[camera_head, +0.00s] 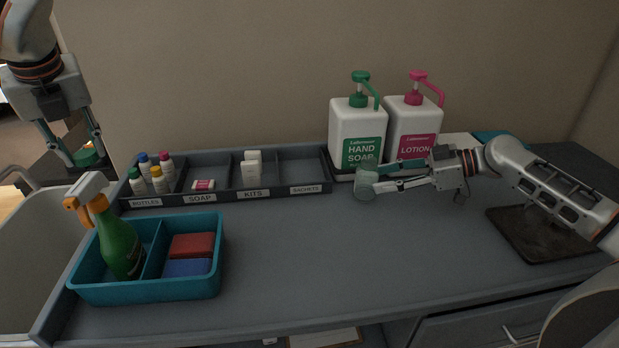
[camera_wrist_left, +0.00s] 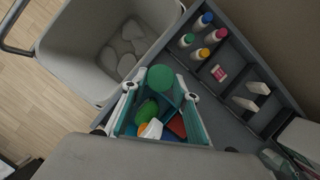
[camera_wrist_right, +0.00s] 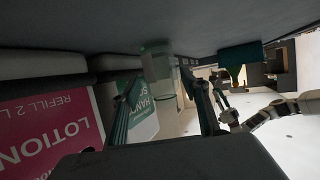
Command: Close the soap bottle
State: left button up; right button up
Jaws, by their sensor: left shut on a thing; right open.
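A clear, open-topped soap bottle (camera_head: 366,183) stands upright on the counter in front of the hand soap dispenser. My right gripper (camera_head: 375,178) is open, its fingers level and reaching to the bottle. In the right wrist view, which is nearly upside down, the bottle (camera_wrist_right: 158,68) shows between the finger lines with its rim bare. I cannot tell whether the fingers touch it. My left gripper (camera_head: 86,157) is shut on a round green cap (camera_head: 88,156), held high above the sink side at the far left. The cap (camera_wrist_left: 161,78) also shows between the fingertips in the left wrist view.
A teal caddy (camera_head: 150,289) with a green spray bottle (camera_head: 121,245) and sponges stands at front left. Behind it is a divided tray (camera_head: 226,196) of small bottles, soap and kits. Hand soap (camera_head: 357,132) and lotion (camera_head: 413,118) dispensers stand at the back. The middle counter is clear.

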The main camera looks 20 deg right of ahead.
aim_at(366, 181)
pick_arm(q)
jog(key=shift+r, duration=0.2)
pick_arm(e)
jog(key=shift+w+a, duration=0.15)
jog(key=shift+a, duration=0.05)
pick_arm(q)
jog(key=shift+r+p, duration=0.6)
jog(key=shift+p, duration=0.1)
pick_arm(e)
jog(key=x, duration=0.3)
jog(key=shift+w+a, duration=0.15)
jog(key=shift+a, duration=0.1)
jog(key=shift+w+a+f, duration=0.35)
jog(key=shift+a, duration=0.05)
jog(key=c, duration=0.9)
